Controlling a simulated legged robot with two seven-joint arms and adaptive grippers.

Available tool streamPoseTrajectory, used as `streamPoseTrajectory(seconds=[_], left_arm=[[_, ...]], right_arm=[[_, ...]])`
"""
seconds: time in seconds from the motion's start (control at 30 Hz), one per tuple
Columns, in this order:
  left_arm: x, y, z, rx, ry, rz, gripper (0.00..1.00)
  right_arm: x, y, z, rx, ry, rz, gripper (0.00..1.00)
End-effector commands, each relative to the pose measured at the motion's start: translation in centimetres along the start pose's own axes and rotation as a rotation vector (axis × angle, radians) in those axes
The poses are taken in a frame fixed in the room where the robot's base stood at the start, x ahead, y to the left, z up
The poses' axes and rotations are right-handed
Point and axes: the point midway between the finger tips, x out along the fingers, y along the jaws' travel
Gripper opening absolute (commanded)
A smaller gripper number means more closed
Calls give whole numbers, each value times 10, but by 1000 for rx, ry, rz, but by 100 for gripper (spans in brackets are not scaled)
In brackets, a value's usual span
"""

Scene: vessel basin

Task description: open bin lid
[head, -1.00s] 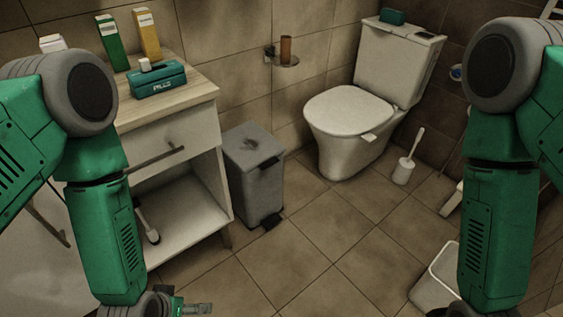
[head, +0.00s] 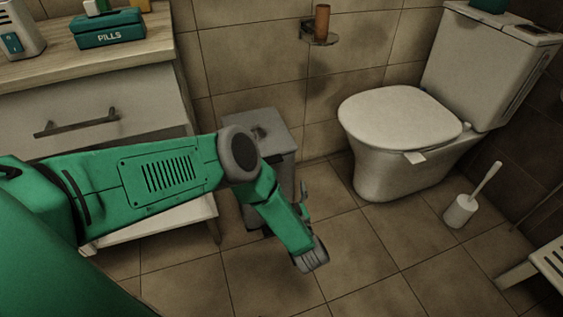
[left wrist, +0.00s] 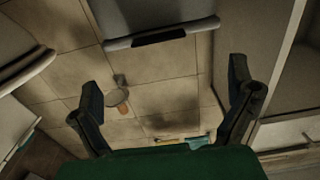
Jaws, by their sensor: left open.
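The grey pedal bin (head: 262,130) stands on the floor beside the cabinet, and its lid lies flat and shut. My left arm crosses in front of it and hides much of its body. My left gripper (head: 303,200) is at the bin's right front side, partly hidden by my own wrist. In the left wrist view, which looks upside down, the open, empty fingers (left wrist: 165,100) are spread wide. The bin's rim with a dark strip (left wrist: 160,38) shows above them, apart from the fingers. The pedal is hidden in the head view. My right gripper is out of view.
The tiled floor (head: 370,255) between is clear.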

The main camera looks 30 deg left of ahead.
Motion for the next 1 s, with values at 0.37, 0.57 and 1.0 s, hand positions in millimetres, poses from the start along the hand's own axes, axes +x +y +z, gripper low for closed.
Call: streamPoseTrajectory(seconds=[0.37,0.57,1.0], left_arm=[[77,2,0,1,5,1,98],[109,3,0,1,3,3,98],[126,4,-2,1,2,5,98]], right_arm=[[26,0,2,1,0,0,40],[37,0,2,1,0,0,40],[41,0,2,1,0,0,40]])
